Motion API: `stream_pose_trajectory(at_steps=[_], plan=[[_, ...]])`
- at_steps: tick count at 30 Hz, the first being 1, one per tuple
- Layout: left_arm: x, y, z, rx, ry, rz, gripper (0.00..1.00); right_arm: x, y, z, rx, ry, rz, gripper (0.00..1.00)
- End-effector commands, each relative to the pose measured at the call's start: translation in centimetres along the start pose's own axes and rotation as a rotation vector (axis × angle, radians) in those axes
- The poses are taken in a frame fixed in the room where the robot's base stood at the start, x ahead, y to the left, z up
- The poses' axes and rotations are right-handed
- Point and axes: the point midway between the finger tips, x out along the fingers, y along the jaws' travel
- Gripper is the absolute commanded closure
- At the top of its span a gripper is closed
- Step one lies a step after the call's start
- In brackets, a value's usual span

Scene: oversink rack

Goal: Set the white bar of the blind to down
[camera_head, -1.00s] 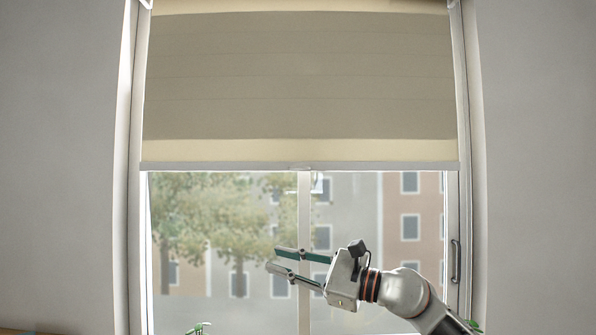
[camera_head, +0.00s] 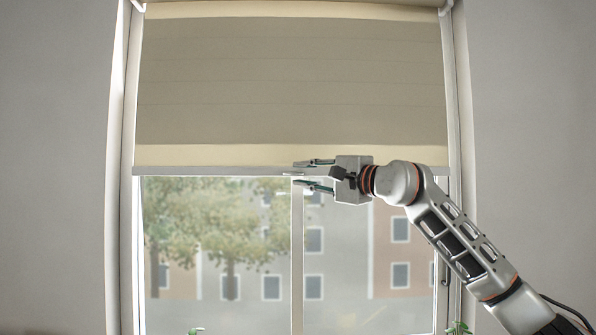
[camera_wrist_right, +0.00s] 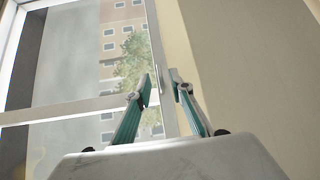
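The beige blind (camera_head: 290,90) is lowered over the upper half of the window. Its white bar (camera_head: 215,171) runs level along the blind's lower edge, with a small tab at its middle. My right gripper (camera_head: 300,174) is at the bar's middle, open, with one finger above the bar and one below. In the right wrist view, the white bar (camera_wrist_right: 165,60) runs between the two spread fingers of the gripper (camera_wrist_right: 162,86). I cannot tell whether either finger touches it. My left gripper is not in view.
The window frame (camera_head: 297,260) and bare glass are below the bar. A window handle (camera_head: 433,270) is at the right, partly behind my right arm. Plant tips (camera_head: 457,328) show at the bottom edge. Grey walls flank the window.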

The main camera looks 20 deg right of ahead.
Motion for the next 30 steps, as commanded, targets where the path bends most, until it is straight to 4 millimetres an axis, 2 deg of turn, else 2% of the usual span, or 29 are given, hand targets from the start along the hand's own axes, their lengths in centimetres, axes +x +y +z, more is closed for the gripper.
stream_pose_trajectory(at_steps=[6,15,16,18,26,30], plan=[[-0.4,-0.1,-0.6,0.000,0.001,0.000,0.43,2.0,-0.1,0.0,0.001,0.000,-0.001,0.78],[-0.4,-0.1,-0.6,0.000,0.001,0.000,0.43,2.3,0.0,0.0,0.001,0.000,-0.001,0.78],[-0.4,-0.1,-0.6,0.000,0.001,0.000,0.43,2.3,0.0,0.0,0.001,0.000,-0.001,0.83],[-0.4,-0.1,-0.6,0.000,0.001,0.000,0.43,2.3,0.0,0.0,0.001,0.000,-0.001,1.00],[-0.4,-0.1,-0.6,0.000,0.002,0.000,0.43,2.2,0.1,-0.1,0.001,0.000,0.000,1.00],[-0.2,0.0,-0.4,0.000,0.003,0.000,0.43,2.0,0.8,-0.4,0.002,0.001,0.001,1.00]])
